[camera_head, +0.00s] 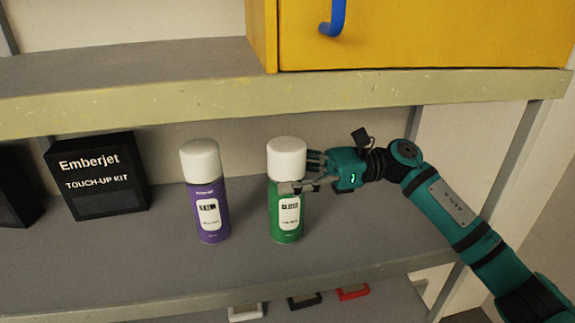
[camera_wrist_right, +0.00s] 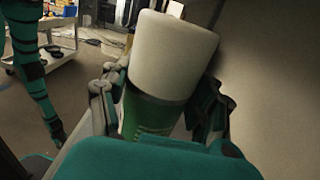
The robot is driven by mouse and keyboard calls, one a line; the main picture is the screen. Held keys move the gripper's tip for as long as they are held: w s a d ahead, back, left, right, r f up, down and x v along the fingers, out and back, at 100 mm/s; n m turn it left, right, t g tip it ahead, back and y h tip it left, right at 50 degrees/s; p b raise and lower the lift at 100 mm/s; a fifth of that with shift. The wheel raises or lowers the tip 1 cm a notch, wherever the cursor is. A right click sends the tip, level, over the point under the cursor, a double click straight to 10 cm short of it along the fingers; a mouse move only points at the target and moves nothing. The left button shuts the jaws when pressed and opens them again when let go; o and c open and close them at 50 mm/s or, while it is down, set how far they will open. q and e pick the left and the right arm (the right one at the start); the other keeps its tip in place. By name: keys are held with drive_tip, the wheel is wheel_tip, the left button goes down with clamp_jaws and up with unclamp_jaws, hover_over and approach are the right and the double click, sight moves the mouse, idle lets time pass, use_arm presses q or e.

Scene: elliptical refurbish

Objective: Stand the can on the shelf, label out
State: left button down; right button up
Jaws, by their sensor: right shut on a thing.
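A green spray can (camera_head: 287,218) with a white cap stands upright on the grey middle shelf (camera_head: 120,262), its white label facing out. My right gripper (camera_head: 302,178) comes in from the right and is shut on the can's upper body, just below the cap. In the right wrist view the green can (camera_wrist_right: 145,115) sits between the fingers (camera_wrist_right: 160,100), its white cap towards the camera. The can's base looks to be at the shelf surface; whether it bears on it I cannot tell. My left gripper does not show in the head view.
A purple spray can (camera_head: 207,215) with a white cap stands left of the green can, with a gap between. A black Emberjet touch-up kit box (camera_head: 100,180) is farther left. The upper shelf edge (camera_head: 180,109) runs overhead, with a yellow cabinet (camera_head: 420,40) above.

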drive_tip(key=shift+f, duration=0.1)
drive_tip(key=shift+f+b, duration=0.1)
drive_tip(key=shift+b, duration=0.2)
drive_tip(key=o, duration=1.1)
drive_tip(key=shift+f, duration=0.1)
drive_tip(key=o, duration=0.5)
